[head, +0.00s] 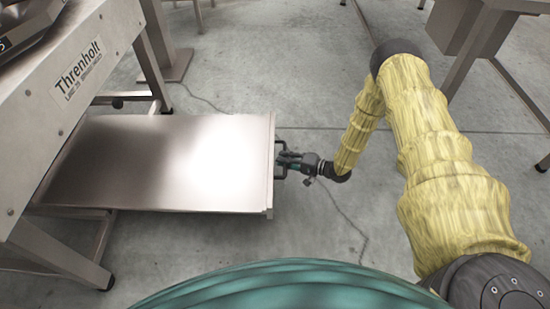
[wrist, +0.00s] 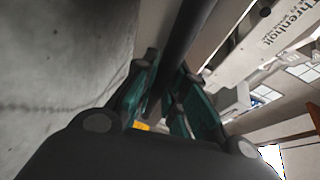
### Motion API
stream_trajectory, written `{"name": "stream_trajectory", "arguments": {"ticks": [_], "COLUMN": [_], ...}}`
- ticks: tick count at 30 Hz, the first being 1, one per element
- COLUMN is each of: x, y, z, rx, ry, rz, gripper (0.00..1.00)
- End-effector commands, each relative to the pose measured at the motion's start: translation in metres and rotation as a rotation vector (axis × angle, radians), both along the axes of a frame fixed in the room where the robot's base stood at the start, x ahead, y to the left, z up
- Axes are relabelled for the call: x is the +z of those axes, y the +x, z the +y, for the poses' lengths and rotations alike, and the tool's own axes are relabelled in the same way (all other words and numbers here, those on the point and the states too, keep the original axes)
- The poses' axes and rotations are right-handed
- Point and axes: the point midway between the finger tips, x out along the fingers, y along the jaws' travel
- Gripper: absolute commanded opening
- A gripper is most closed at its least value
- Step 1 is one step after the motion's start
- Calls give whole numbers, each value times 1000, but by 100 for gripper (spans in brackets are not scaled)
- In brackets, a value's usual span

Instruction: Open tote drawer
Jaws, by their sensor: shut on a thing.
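The tote drawer (head: 170,160) is a wide, shiny metal slab-like piece low under the Threnholt machine. It sticks out to the right from between the machine's legs, and its front panel (head: 270,165) faces right. A dark bar handle (head: 278,147) is on that front. My gripper (head: 286,161) is at the handle, reaching it from the right, and is shut on it. In the wrist view the handle (wrist: 187,35) is a dark bar running between the teal-and-black fingers of my gripper (wrist: 168,85). The fingers partly hide the handle.
The Threnholt machine's metal frame (head: 95,65) stands over the drawer's left part, with legs (head: 55,255) near the floor. Another metal stand (head: 480,40) is at the upper right. The concrete floor (head: 320,90) beyond the drawer front is clear around my arm.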

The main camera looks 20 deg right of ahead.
Motion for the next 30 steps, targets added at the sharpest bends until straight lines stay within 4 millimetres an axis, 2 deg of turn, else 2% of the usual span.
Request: {"name": "stream_trajectory", "arguments": {"ticks": [2, 13, 14, 15, 17, 18, 30], "x": [-2, -3, -3, -3, -3, -2, 0], "y": [-5, -6, -6, -6, -5, -5, -6], "z": [-2, -4, -4, -4, -4, -4, -9], "rx": [4, 3, 3, 3, 2, 2, 0], "ry": [1, 0, 0, -1, 0, -1, -1], "rz": [7, 8, 8, 7, 6, 5, 2], "gripper": [0, 0, 15, 22, 33, 35, 35]}}
